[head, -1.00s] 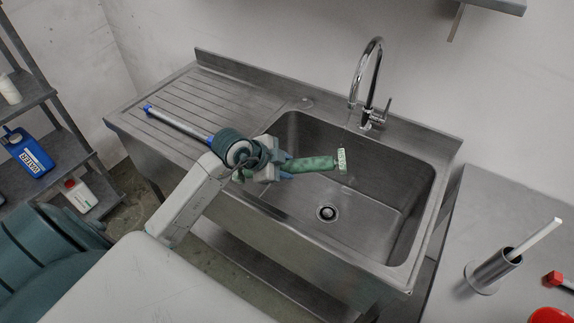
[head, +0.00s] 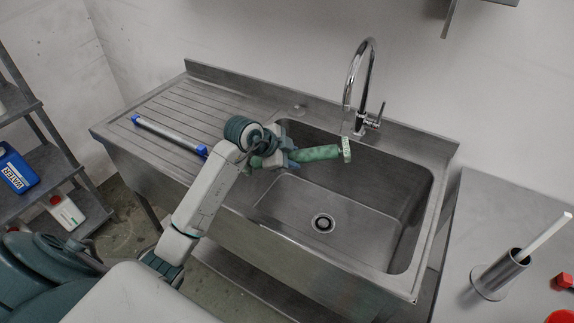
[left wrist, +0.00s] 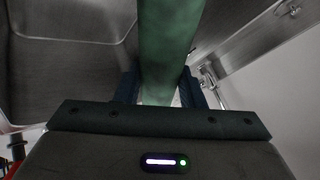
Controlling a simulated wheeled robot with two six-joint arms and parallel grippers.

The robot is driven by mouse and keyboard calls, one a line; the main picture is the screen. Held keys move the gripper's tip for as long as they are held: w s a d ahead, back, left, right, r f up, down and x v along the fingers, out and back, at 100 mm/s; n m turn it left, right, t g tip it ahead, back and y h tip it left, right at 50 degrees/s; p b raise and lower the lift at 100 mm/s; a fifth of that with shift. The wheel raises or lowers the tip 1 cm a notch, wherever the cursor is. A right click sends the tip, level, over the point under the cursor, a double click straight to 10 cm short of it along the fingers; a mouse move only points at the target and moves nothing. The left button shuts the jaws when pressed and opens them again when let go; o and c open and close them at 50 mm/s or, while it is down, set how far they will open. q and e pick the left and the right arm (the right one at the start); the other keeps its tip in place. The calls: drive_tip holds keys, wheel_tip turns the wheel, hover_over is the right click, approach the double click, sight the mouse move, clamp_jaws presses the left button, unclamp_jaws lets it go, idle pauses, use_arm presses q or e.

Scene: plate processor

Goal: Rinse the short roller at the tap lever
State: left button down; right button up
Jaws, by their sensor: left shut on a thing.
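My left gripper (head: 288,158) is shut on the short roller (head: 320,153), a green cylinder with a pale, lettered end piece. It holds the roller roughly level above the back of the sink basin (head: 375,193). In the left wrist view the green roller (left wrist: 168,45) runs between the two dark fingers; its far end is out of frame. The chrome tap (head: 350,85) arches up behind the basin, with its lever (head: 380,112) on the right side. The roller's pale end is in front of and below the tap. No water stream shows. My right gripper is not in view.
A long tube with blue ends (head: 168,135) lies on the ribbed drainboard (head: 195,100). A side table at the right bears a metal holder (head: 500,275) with a white handle and red items (head: 562,282).

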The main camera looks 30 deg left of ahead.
use_arm(q)
drive_tip(key=shift+w+f+b, duration=0.2)
drive_tip(key=shift+w+b, duration=0.3)
drive_tip(key=shift+w, duration=0.85)
drive_tip(key=shift+w+a+f, duration=0.1)
drive_tip(key=shift+w+f, duration=0.05)
drive_tip(key=shift+w, duration=0.6)
drive_tip(key=shift+w+a+f, duration=0.1)
drive_tip(key=shift+w, duration=0.65)
drive_tip(key=shift+d, duration=0.15)
drive_tip(key=shift+d+p, duration=0.45)
drive_tip(key=shift+d, duration=0.1)
drive_tip(key=shift+a, duration=0.2)
drive_tip(key=shift+a+p, duration=0.3)
drive_tip(key=shift+a, duration=0.15)
